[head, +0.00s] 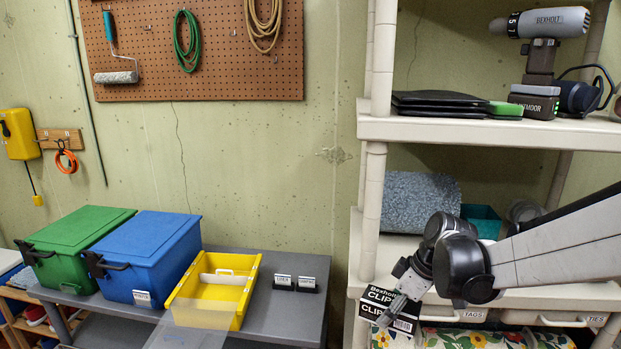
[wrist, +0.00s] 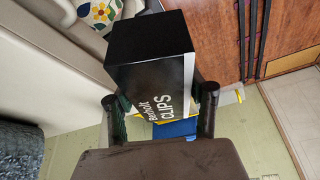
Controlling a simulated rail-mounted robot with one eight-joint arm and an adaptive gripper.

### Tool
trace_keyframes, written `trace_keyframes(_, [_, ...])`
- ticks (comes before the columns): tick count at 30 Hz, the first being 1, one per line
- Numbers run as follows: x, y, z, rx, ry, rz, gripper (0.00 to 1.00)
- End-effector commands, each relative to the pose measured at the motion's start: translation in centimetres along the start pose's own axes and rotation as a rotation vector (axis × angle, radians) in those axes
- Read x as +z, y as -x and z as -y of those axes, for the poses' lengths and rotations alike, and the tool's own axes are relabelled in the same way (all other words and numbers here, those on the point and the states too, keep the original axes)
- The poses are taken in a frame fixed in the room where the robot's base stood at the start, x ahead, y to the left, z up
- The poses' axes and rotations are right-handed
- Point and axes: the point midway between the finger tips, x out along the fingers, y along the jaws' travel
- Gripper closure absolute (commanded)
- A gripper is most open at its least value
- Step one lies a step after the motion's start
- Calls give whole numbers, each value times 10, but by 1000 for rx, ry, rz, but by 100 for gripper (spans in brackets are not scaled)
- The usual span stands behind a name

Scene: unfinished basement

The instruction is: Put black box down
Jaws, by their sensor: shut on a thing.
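The black box (head: 376,301) has white lettering reading "CLIPS" and a white label band. My gripper (head: 398,290) is shut on it, in front of the white shelf unit at the right of the head view. In the wrist view the black box (wrist: 150,72) sits between the two dark fingers of my gripper (wrist: 160,115), and it looks tilted there. Part of the box is hidden behind the gripper in the head view. I cannot tell from these views whether the box touches the shelf.
A grey bench (head: 308,275) stands left of the shelf unit (head: 480,131). It carries a green bin (head: 80,240), a blue bin (head: 150,250), a yellow tray (head: 250,290) and two small labelled holders (head: 296,283). Floral fabric (head: 480,340) and labelled drawers (head: 548,317) are low on the shelf.

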Motion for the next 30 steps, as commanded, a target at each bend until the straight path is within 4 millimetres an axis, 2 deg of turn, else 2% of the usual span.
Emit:
trace_keyframes(9, [32, -59, -3, 175, -416, 0, 82])
trace_keyframes(21, [67, -122, -6, 369, -883, -1, 82])
trace_keyframes(25, [74, -134, -7, 408, -979, 0, 82])
trace_keyframes(30, [80, -146, -7, 409, -985, 0, 82])
